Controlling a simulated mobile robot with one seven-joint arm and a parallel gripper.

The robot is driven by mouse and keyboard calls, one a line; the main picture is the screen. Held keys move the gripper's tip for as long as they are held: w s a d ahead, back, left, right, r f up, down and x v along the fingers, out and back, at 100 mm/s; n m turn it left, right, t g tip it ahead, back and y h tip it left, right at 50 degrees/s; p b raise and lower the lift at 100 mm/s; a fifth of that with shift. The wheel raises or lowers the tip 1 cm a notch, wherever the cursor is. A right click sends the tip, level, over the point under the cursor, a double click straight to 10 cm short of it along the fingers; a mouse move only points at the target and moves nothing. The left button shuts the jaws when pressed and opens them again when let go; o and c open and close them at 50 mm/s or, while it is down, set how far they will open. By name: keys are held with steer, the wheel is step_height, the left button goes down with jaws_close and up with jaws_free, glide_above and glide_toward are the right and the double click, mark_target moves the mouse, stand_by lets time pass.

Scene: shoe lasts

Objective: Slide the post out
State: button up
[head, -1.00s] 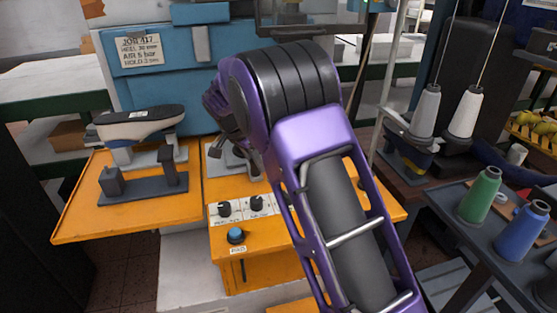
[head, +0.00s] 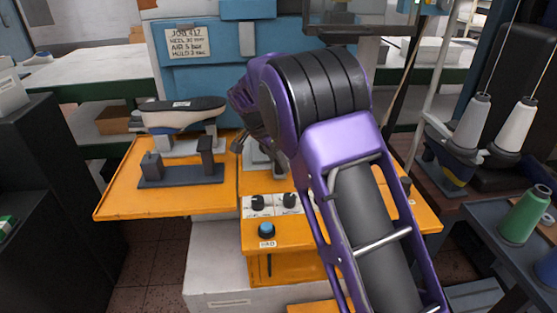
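A dark grey slide fixture (head: 180,180) lies on the left part of the orange machine table. A short block (head: 152,166) stands at its left end and a taller upright post (head: 206,153) at its right end. A shoe last (head: 185,113) with a black sole facing up sits on a stand behind it. My gripper (head: 240,145) is right of the fixture, over the middle of the table, apart from the post. My purple arm hides most of it, so its fingers are unclear. A grey metal piece (head: 262,160) is partly hidden behind my arm.
The orange table (head: 120,200) has bare room around the fixture. A control box with knobs (head: 258,202) and a blue button (head: 266,230) is at the front. A blue machine body (head: 190,80) rises behind. Thread cones (head: 525,215) stand at right.

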steer(key=p+v, duration=0.2)
steer(key=v, duration=1.5)
steer(key=shift+a+r, duration=0.15)
steer(key=shift+a, duration=0.05)
steer(key=shift+r, duration=0.1)
